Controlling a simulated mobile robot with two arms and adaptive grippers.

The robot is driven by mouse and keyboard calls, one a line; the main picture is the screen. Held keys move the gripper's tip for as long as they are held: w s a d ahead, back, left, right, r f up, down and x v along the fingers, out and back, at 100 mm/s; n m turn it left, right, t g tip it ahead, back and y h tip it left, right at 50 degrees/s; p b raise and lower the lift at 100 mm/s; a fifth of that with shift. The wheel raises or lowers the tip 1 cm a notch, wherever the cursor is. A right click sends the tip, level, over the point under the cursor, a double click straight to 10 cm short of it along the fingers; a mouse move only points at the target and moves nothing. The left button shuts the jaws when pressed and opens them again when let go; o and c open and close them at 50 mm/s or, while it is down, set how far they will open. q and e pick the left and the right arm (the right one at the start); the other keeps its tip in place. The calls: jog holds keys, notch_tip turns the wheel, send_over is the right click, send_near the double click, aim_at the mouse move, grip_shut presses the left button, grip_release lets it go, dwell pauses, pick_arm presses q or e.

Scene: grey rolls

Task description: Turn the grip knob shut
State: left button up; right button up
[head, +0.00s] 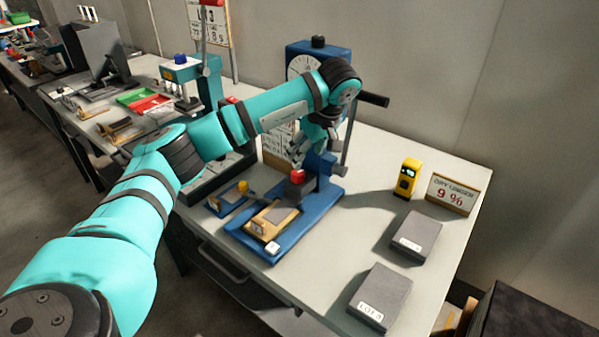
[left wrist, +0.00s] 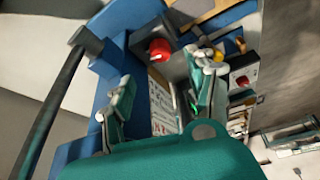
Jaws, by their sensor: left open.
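The red knob (head: 297,176), which I take to be the grip knob, sits on a dark block low on the blue machine (head: 318,48). In the left wrist view the red knob (left wrist: 160,50) shows beyond the fingers, slightly left of the gap's middle. My left gripper (head: 308,152) is above and behind the knob in the head view, partly hidden by its own wrist. In the left wrist view my left gripper (left wrist: 160,95) is open, with nothing between its fingers and apart from the knob. My right gripper is in neither view.
The machine's blue base (head: 318,213) carries a tan specimen block (head: 270,217). A dark lever (head: 349,130) hangs right of my wrist. Two grey boxes (head: 412,237) (head: 380,297), a yellow meter (head: 407,178) and a 9 % sign (head: 453,194) stand on the table's right.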

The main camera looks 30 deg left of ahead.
aim_at(298, 173)
pick_arm(q)
jog(key=x, duration=0.8)
jog(key=shift+a+f+p, duration=0.15)
jog(key=shift+f+p, duration=0.1)
jog(key=shift+p, duration=0.05)
jog(key=c, duration=1.1)
